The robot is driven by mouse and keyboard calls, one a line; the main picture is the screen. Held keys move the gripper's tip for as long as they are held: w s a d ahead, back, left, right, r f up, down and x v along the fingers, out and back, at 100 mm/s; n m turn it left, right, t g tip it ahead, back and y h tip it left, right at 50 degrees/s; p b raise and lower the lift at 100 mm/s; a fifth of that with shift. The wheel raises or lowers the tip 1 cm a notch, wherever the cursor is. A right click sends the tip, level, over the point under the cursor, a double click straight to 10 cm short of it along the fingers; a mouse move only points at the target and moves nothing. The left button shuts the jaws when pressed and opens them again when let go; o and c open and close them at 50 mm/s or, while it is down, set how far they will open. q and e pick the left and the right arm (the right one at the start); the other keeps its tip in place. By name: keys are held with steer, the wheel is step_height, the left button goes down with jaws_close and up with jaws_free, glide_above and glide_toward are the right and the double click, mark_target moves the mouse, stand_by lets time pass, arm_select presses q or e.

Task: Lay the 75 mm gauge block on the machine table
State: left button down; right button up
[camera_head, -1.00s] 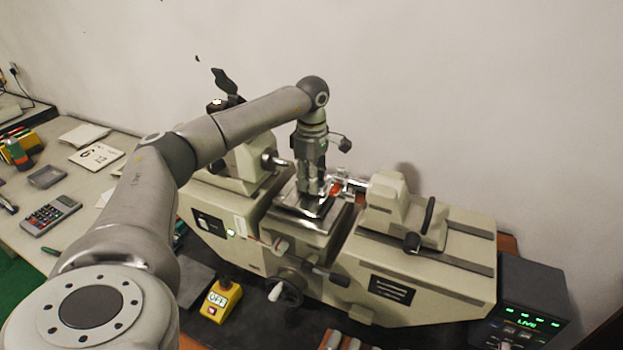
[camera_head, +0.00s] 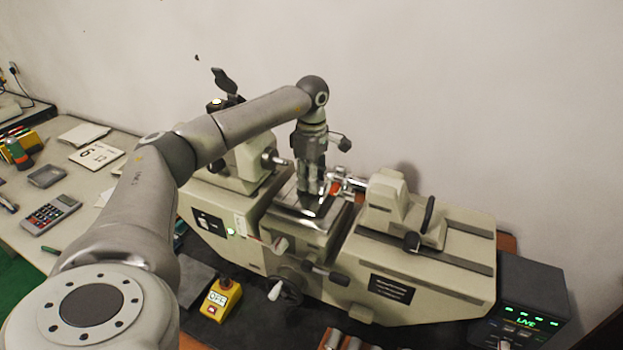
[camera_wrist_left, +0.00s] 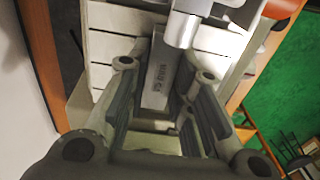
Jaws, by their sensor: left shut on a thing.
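My left gripper (camera_head: 311,192) points down over the flat metal machine table (camera_head: 312,224) in the middle of the measuring machine. In the left wrist view the grey gauge block (camera_wrist_left: 160,78), with dark lettering on its face, stands between the fingers of the gripper (camera_wrist_left: 155,105), which is shut on it. In the head view the fingers mostly hide the block. The fingertips are at or just above the table; I cannot tell whether the block touches it. My right gripper is not in view.
The machine's headstock (camera_head: 250,160) stands left of the table and its tailstock (camera_head: 395,205) right of it, with a bright metal spindle (camera_head: 347,182) close beside the gripper. A yellow switch box (camera_head: 221,299) stands in front. A dark display unit (camera_head: 528,300) is at the right.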

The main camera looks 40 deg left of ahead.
arm_select(q)
steer(key=shift+f, duration=0.25)
steer(key=c, duration=1.2)
jaws_free()
steer(key=shift+r+p, duration=0.55)
steer(key=shift+r, duration=3.75)
steer(key=shift+f, duration=0.1)
